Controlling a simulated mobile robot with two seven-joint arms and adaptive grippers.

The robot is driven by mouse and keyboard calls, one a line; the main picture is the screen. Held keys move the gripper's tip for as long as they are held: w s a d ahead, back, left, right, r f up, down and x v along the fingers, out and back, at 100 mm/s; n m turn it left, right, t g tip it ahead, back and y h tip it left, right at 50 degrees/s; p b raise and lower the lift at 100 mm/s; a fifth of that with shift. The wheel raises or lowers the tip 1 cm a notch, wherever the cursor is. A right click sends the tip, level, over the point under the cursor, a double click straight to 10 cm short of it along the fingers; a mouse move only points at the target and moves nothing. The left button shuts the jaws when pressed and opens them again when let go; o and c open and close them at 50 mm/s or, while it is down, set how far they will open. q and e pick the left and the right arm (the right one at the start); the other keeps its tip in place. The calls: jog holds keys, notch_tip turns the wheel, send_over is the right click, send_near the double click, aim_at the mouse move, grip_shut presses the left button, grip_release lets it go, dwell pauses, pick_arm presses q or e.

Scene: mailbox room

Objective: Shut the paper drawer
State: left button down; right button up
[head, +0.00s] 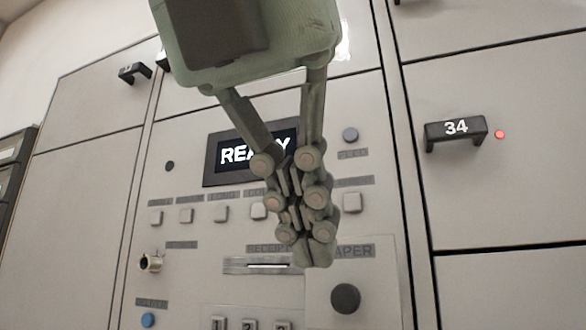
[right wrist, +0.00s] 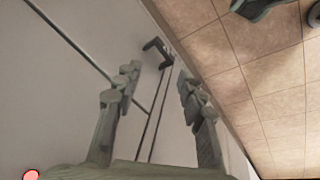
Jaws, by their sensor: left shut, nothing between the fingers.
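The paper drawer (head: 383,285) is a pale front at the bottom of the head view, with a round dark knob (head: 345,298) and a partly covered "PAPER" label above. Its lower part is cut off by the frame. Its front seems to stand out from the panel, but how far I cannot tell. My left gripper (head: 312,252) hangs from the top, shut and empty, fingertips at the drawer's upper left corner. Whether they touch it I cannot tell. My right gripper (right wrist: 158,82) shows only in the right wrist view, fingers apart and empty.
The panel has a screen (head: 222,155) reading "READY", partly behind my fingers, a row of square buttons (head: 222,213), a receipt slot (head: 262,266) and a key lock (head: 150,262). Locker 34's handle (head: 455,132) juts out at right. A wall handle (right wrist: 157,47) shows in the right wrist view.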

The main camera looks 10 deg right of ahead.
aim_at(344, 310)
pick_arm(q)
jog(key=shift+w+d+f+p, duration=0.25)
jog(key=shift+w+d+f, duration=0.35)
jog(key=shift+w, duration=0.35)
jog(key=shift+w+d+f+p, duration=0.2)
jog(key=shift+w+d+f, duration=0.25)
jog(key=shift+w+d, duration=0.35)
jog(key=shift+w+d+f+p, duration=0.25)
jog(key=shift+w+d+f, duration=0.3)
jog(key=shift+w, duration=0.5)
pick_arm(e)
jog(key=shift+s+a+f, duration=0.1)
jog(key=shift+f, duration=0.75)
jog(key=shift+s+a+f, duration=0.1)
jog(key=shift+f, duration=0.75)
